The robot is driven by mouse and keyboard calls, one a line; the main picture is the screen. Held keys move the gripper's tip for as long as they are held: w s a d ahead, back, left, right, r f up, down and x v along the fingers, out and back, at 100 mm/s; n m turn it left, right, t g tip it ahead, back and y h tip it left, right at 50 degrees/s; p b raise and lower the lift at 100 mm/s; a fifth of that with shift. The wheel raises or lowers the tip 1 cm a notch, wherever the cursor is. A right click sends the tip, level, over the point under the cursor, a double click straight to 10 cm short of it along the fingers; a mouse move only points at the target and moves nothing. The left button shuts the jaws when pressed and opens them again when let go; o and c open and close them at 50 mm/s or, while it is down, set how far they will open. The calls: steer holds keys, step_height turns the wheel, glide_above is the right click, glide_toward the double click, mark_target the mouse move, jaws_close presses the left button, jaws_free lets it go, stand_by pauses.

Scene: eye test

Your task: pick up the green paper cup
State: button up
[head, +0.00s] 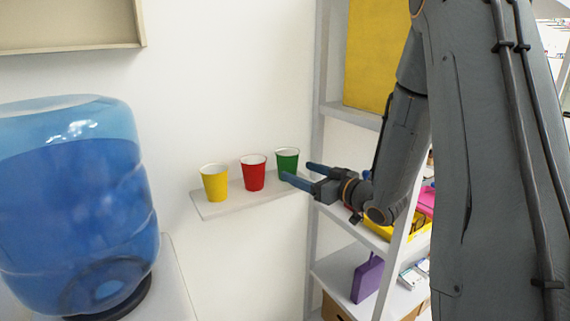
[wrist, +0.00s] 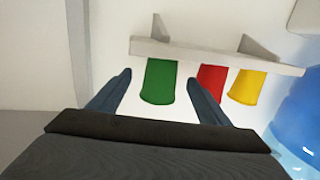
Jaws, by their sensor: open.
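The green paper cup (head: 287,161) stands upright on a small white wall shelf (head: 222,206), at the right end of a row of cups. My gripper (head: 297,173) is open and points left toward the shelf. One finger's tip is close to the green cup in the head view. In the wrist view the picture is upside down, and the green cup (wrist: 159,82) shows between my two open fingers (wrist: 158,95), beyond their tips or near them. I cannot tell the exact gap. Nothing is held.
A red cup (head: 252,173) stands beside the green one, and a yellow cup (head: 215,183) stands further left. A large blue water bottle (head: 75,200) is at the left. A grey shelving rack (head: 322,100) rises just right of the wall shelf, near my arm.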

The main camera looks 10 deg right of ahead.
mark_target(294, 170)
steer(key=p+x, duration=0.2)
steer(key=x, duration=0.4)
steer(key=shift+w+a+f, duration=0.1)
steer(key=shift+w+a, duration=0.05)
steer(key=shift+a, duration=0.05)
steer(key=c, duration=1.1)
